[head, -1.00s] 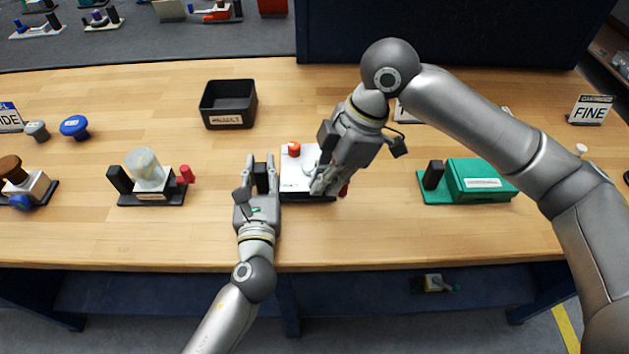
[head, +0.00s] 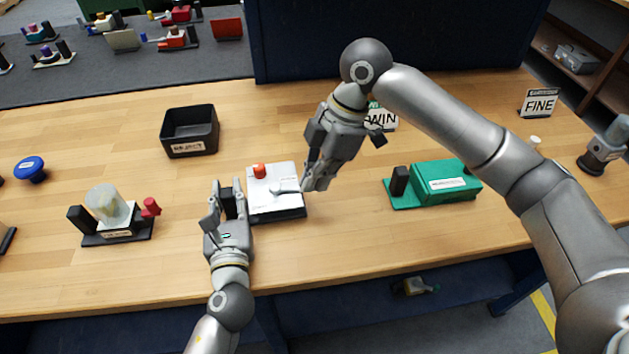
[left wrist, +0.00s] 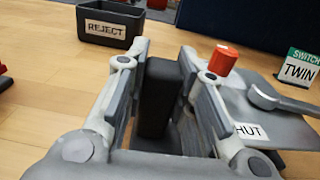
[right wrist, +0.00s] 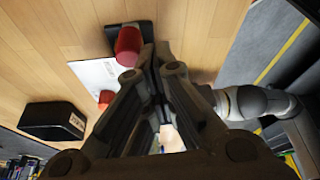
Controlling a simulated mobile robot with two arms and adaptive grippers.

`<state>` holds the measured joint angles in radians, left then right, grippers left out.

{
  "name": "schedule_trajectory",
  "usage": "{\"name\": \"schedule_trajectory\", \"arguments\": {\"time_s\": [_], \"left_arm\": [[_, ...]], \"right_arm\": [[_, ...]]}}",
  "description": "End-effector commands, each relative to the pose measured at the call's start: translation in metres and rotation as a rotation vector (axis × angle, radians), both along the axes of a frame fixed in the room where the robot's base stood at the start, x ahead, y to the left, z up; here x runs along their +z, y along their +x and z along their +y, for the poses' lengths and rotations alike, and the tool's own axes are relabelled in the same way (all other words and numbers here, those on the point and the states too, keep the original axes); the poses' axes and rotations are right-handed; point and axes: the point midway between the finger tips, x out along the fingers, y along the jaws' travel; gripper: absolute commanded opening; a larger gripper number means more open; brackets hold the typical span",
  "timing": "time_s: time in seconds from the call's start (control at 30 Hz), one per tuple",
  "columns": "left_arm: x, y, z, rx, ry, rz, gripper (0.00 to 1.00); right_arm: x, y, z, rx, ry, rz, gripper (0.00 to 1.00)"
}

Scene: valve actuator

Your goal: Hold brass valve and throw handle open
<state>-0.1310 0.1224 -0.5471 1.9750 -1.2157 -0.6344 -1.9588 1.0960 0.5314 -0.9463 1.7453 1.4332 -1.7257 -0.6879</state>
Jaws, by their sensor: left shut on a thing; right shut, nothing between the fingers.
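The valve unit is a white plate (head: 262,205) on a dark base, with an orange-red knob (head: 259,171) and a grey lever (head: 284,188). No brass colour shows. In the left wrist view the lever (left wrist: 266,96) points right, and a label (left wrist: 250,130) reads partly "HUT". My left gripper (head: 228,195) is shut on the black upright grip (left wrist: 158,95) at the unit's left end. My right gripper (head: 314,183) is shut and empty beside the plate's right edge. The right wrist view shows a red cylinder (right wrist: 127,45) near its fingertips; whether they touch is unclear.
A black REJECT bin (head: 190,133) stands behind. A unit with a pale dome (head: 108,205) sits left, and a green box unit (head: 445,183) sits right. A TWIN sign (head: 379,119) stands behind my right gripper. The bench (head: 345,235) in front is clear.

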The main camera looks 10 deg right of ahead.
Motion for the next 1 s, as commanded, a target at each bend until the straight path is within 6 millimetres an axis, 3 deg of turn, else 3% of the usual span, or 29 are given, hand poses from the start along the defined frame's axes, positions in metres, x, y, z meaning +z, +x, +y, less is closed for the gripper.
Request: {"name": "schedule_trajectory", "arguments": {"time_s": [0.03,0.7,0.83,1.0], "left_arm": [[-0.007,-0.001,0.0,0.0,0.002,0.014,0.0],[-0.007,-0.001,0.0,0.0,0.001,0.014,0.0],[-0.007,-0.001,0.0,0.0,0.001,0.014,0.0],[-0.007,-0.001,0.0,-0.001,0.001,0.014,0.0]], "right_arm": [[0.0,0.002,-0.001,-0.002,-0.001,-0.003,0.0],[0.002,0.005,-0.001,-0.002,0.001,-0.005,0.0],[0.016,0.009,-0.002,-0.002,0.002,-0.008,0.0],[0.047,0.019,-0.006,-0.003,0.001,-0.007,0.0]]}}
